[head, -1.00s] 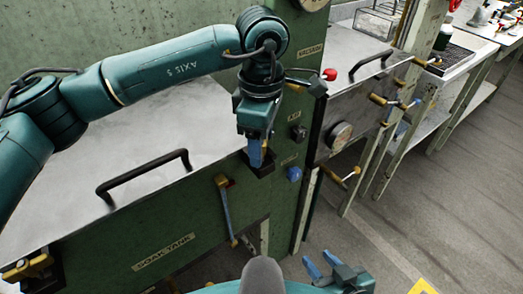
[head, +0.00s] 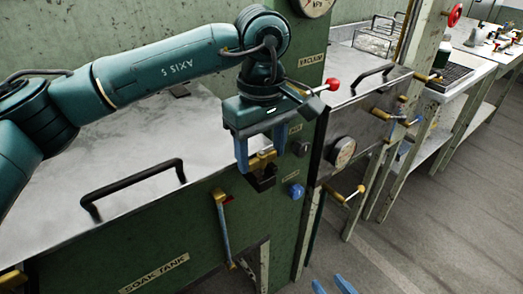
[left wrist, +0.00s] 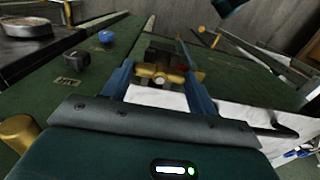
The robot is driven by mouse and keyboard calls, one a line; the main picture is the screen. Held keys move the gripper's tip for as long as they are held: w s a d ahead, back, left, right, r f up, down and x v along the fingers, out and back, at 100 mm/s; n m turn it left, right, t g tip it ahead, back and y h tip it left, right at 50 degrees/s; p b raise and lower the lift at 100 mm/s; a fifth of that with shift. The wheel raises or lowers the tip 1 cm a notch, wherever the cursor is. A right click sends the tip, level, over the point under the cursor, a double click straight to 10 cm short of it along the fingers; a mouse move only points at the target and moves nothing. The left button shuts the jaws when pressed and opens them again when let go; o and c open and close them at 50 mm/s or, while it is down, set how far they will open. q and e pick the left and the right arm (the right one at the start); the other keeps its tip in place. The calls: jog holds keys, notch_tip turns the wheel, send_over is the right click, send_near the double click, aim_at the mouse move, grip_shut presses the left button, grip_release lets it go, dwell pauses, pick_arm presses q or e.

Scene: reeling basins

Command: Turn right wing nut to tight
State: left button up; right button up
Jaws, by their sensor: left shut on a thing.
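The right wing nut (head: 263,159) is a brass piece on a dark bracket at the right end of the soak tank's (head: 130,245) front edge. My left gripper (head: 261,156) comes down over it, with one blue finger on each side, and is shut on it. In the left wrist view, the brass wing nut (left wrist: 160,74) lies between the two fingers (left wrist: 160,86). Its turn angle and tightness cannot be told. My right gripper (head: 332,285) shows only as two spread blue fingertips at the bottom edge, open and empty.
A black bar handle (head: 132,188) stands on the metal lid left of the gripper. The floor at right is clear.

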aim_at(262, 154)
jog(key=shift+r, duration=0.1)
jog(key=shift+s, duration=0.15)
pick_arm(q)
jog(key=o, duration=1)
pick_arm(e)
jog(key=shift+a+f, duration=0.1)
jog(key=shift+f, duration=0.15)
pick_arm(q)
notch_tip(262, 154, up, 13)
jog(key=shift+r+p, duration=0.15)
jog(key=shift+p, duration=0.3)
pick_arm(e)
jog(key=shift+a, duration=0.2)
